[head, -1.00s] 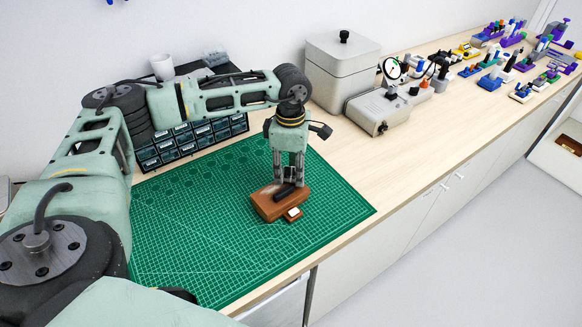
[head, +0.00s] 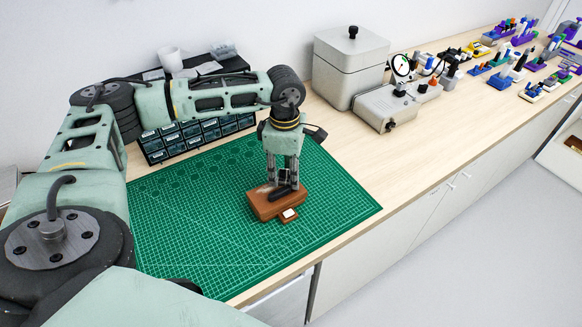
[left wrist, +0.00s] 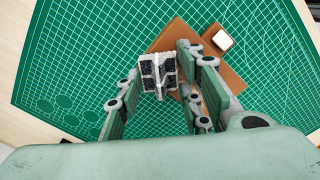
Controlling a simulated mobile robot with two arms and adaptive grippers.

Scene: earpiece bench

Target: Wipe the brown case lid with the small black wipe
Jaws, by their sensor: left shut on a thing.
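The brown case (head: 268,208) lies on the green cutting mat, its lid facing up. My left gripper (head: 283,184) points straight down over the lid, shut on the small black wipe (head: 284,193). The wipe is at the lid's surface; whether it presses on it I cannot tell. In the left wrist view, a dark piece with pale edges (left wrist: 158,73), apparently the wipe, sits between the two fingers (left wrist: 160,92). The brown lid (left wrist: 228,77) shows behind and beside the right-hand finger, partly hidden. My right gripper does not show.
A small brown piece with a white top (head: 289,214) sits at the case's near side. The green mat (head: 200,240) is otherwise clear. A drawer organiser (head: 195,138) stands behind, a grey lidded box (head: 345,65) and a gauge device (head: 388,105) to the right.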

